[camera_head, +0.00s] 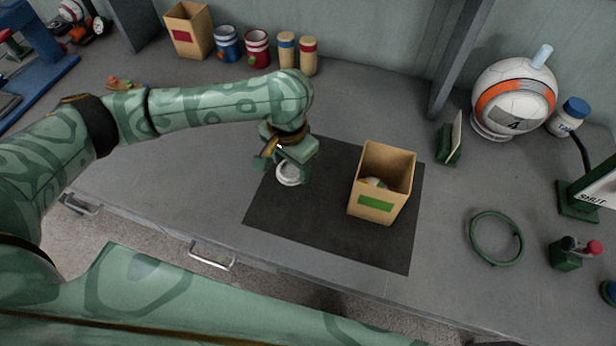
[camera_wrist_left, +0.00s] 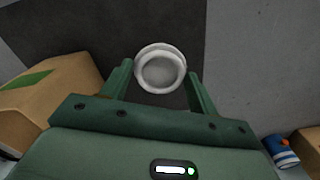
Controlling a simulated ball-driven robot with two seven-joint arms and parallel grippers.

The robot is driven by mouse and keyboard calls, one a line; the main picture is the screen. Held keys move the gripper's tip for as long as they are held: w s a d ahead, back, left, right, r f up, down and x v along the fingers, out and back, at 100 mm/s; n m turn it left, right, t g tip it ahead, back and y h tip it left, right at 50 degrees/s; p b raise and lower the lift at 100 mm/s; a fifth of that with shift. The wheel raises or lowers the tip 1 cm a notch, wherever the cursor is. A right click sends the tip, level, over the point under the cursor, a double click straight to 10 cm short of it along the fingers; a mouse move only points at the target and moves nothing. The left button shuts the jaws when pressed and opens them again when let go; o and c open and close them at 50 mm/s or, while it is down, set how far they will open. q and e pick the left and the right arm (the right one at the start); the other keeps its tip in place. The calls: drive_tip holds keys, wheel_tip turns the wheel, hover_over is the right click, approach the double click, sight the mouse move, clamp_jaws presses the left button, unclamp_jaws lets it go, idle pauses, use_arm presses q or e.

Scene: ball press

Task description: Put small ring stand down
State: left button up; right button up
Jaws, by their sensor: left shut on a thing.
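The small ring stand (camera_head: 288,174) is a white round ring, seen under my left gripper (camera_head: 287,160) near the left edge of the dark mat. In the left wrist view the ring stand (camera_wrist_left: 161,70) sits between the two green fingers of my left gripper (camera_wrist_left: 160,82), which is shut on it. The head view does not clearly show whether the stand touches the mat or hangs just above it. My right gripper is not in view.
The dark mat (camera_head: 272,213) carries a cardboard box with a green label (camera_head: 375,201) to the right of the gripper. A green ring (camera_head: 472,236) lies farther right. Several cans and a red-labelled box (camera_head: 188,45) stand along the back wall. A white ball (camera_head: 497,85) rests at the back right.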

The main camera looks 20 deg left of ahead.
use_arm(q)
drive_tip(key=w+f, duration=0.1)
drive_tip(key=d+f+b, duration=0.1)
drive_tip(key=f, duration=0.1)
drive_tip(key=w+f+b, duration=0.1)
drive_tip(key=shift+w+d+f, duration=0.25)
drive_tip(key=shift+w, duration=0.1)
drive_tip(key=f+b, duration=0.3)
drive_tip(key=f, duration=0.1)
drive_tip(key=shift+w+d+b, duration=0.1)
drive_tip(key=shift+w+b, duration=0.2)
drive_tip(key=shift+r, duration=0.2)
drive_tip(key=shift+c, duration=0.5)
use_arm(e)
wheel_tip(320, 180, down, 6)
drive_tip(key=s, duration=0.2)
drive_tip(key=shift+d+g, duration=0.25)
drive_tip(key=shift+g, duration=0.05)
use_arm(q)
drive_tip(key=o, duration=1.1)
drive_tip(key=shift+f, duration=0.15)
drive_tip(key=shift+c, duration=0.2)
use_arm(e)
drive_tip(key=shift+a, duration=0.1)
